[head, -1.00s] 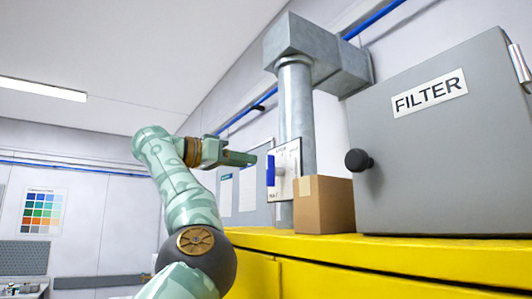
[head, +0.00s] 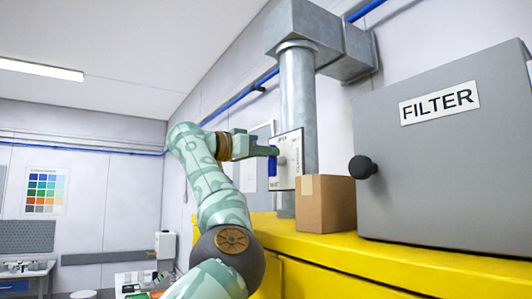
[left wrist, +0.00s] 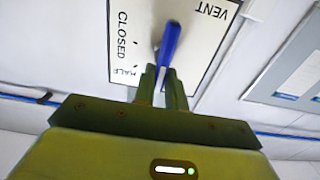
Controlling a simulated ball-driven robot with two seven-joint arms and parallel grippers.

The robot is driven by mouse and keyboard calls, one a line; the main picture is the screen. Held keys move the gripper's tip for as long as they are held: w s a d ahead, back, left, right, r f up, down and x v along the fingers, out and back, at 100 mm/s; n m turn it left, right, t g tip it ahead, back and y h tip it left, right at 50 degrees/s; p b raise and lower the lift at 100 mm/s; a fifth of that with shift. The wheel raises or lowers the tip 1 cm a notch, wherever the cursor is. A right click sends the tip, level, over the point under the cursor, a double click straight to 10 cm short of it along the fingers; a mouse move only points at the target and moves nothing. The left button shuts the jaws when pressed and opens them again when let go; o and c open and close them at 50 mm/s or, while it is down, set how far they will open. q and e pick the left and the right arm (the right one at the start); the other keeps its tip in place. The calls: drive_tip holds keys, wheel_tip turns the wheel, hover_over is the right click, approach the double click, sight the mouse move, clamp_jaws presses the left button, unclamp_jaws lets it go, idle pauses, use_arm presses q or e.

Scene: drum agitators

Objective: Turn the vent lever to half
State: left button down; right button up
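The vent lever is a blue handle (head: 272,168) on a white marked plate (head: 292,172), fixed in front of the grey duct pipe. It hangs about upright in the head view. In the left wrist view the blue lever (left wrist: 168,42) stands before the plate (left wrist: 200,45), where "VENT", "CLOSED" and "HALF" can be read. My left gripper (head: 272,151) is at the lever; in the left wrist view its two fingers (left wrist: 162,78) lie close on either side of the lever's near end. Whether they press on it cannot be told. My right gripper is out of view.
A cardboard box (head: 325,205) stands on the yellow cabinet (head: 370,262), just right of the plate. The grey filter housing (head: 440,160) with a black knob (head: 362,168) stands further right. The pipe (head: 298,100) rises behind the plate. Space left of the lever is open.

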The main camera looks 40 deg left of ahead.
use_arm(q)
drive_tip(key=shift+f, duration=0.1)
drive_tip(key=m+b, duration=0.4)
drive_tip(key=d+m+b, duration=0.1)
drive_tip(key=m, duration=0.1)
drive_tip(key=shift+f+b, duration=0.25)
drive_tip(key=shift+b, duration=0.15)
drive_tip(key=shift+s+d+m+b, duration=0.15)
drive_tip(key=shift+m+b, duration=0.35)
drive_tip(key=shift+m, duration=0.9)
drive_tip(key=c, duration=1.4)
unclamp_jaws()
drive_tip(key=shift+c, duration=0.2)
